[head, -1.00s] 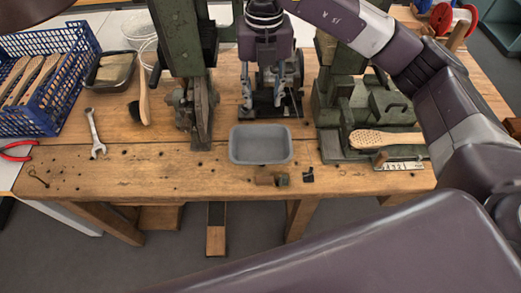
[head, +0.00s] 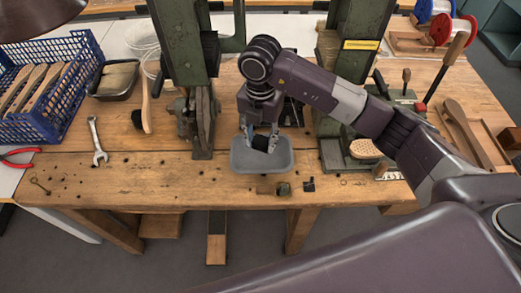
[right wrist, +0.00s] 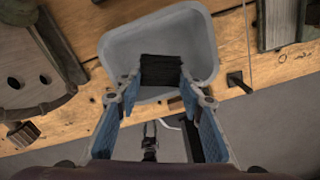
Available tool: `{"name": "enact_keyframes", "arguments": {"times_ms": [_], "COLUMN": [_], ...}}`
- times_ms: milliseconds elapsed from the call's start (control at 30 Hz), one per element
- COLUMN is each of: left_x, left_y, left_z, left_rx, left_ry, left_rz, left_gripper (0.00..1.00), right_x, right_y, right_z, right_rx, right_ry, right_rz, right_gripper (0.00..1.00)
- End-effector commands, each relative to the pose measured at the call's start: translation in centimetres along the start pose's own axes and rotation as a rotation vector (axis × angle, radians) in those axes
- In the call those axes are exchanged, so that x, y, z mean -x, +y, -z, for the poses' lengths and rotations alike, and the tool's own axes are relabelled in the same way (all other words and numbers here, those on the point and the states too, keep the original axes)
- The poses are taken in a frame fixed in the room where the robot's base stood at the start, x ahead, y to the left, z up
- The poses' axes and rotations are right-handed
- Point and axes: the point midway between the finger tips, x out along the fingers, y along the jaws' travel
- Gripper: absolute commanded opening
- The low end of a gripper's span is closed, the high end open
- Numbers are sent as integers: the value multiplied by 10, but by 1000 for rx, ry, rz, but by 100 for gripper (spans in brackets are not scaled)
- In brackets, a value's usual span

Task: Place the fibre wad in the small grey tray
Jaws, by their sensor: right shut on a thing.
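The small grey tray (head: 262,169) sits near the front edge of the wooden bench. It also shows in the right wrist view (right wrist: 206,38). My right gripper (head: 260,141) points down over the tray and is shut on the dark fibre wad (head: 261,144). In the right wrist view the black wad (right wrist: 161,69) lies between the two fingertips (right wrist: 160,80), within the tray's outline. I cannot tell whether the wad touches the tray floor. My left gripper is not in view.
A blue crate (head: 50,120) with wooden brush backs stands at the left, next to a dark tray (head: 115,78). A wrench (head: 96,142) and a brush (head: 147,105) lie nearby. Green machines stand behind the tray (head: 180,45). Small pieces (head: 283,188) lie in front of it.

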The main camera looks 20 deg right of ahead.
Motion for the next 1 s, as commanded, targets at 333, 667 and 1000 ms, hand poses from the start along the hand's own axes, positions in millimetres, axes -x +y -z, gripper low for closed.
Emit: {"name": "enact_keyframes", "arguments": {"times_ms": [333,667,1000], "left_x": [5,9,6], "left_y": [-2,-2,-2], "left_z": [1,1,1], "left_rx": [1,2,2], "left_ry": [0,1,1], "left_rz": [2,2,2], "left_gripper": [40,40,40], "right_x": [-32,-60,-63], "right_y": [0,1,1], "right_z": [1,0,0], "right_rx": [1,1,2], "right_ry": [2,-2,-1], "right_rz": [2,-2,-1], "right_gripper": [20,20,45]}}
